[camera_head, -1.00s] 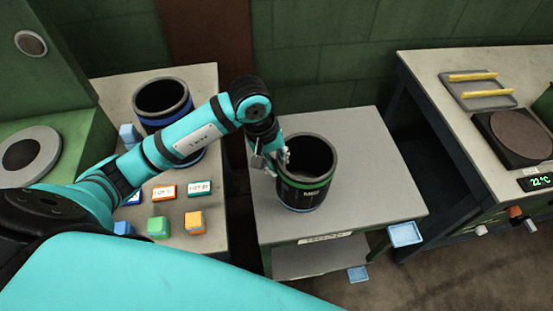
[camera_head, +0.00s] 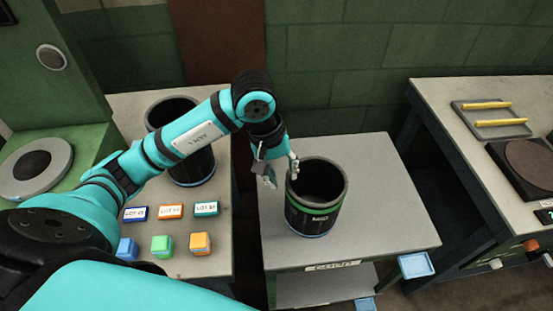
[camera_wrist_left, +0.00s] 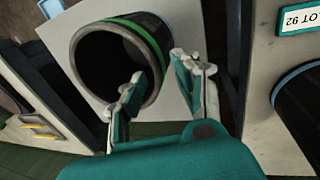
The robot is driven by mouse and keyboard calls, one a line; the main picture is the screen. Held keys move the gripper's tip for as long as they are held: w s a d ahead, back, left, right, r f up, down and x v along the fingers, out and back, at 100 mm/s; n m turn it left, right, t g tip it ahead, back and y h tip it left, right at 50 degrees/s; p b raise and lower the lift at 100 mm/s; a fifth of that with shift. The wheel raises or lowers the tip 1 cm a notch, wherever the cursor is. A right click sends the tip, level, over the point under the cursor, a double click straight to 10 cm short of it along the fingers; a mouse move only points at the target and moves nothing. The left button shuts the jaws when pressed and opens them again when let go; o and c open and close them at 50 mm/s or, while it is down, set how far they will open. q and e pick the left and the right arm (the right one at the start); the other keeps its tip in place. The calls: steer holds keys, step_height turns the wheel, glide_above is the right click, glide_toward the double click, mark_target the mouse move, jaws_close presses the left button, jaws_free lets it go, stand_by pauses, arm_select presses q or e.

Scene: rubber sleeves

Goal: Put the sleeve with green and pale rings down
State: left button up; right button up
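The sleeve with green and pale rings (camera_head: 316,218) is a dark open cylinder. It stands upright on the grey top of the small middle table (camera_head: 400,220), with the green ring around its upper part and the pale ring at its foot. My left gripper (camera_head: 281,173) is at the sleeve's left rim, with its fingers apart. In the left wrist view, the sleeve (camera_wrist_left: 90,60) has one finger of the gripper (camera_wrist_left: 157,68) over its opening and the other outside its wall, with gaps visible. My right gripper is not in view.
Another dark sleeve (camera_head: 192,165) stands on the left table, behind my left arm. Lot labels (camera_head: 171,211) and coloured blocks (camera_head: 162,246) lie in front of it. A right-hand bench (camera_head: 450,115) holds a tray with yellow bars (camera_head: 490,119). The middle table is clear right of the sleeve.

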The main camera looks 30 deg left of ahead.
arm_select(q)
steer(key=b+v, duration=0.1)
steer(key=v, duration=0.5)
steer(key=shift+r, duration=0.35)
steer(key=shift+s+f, duration=0.1)
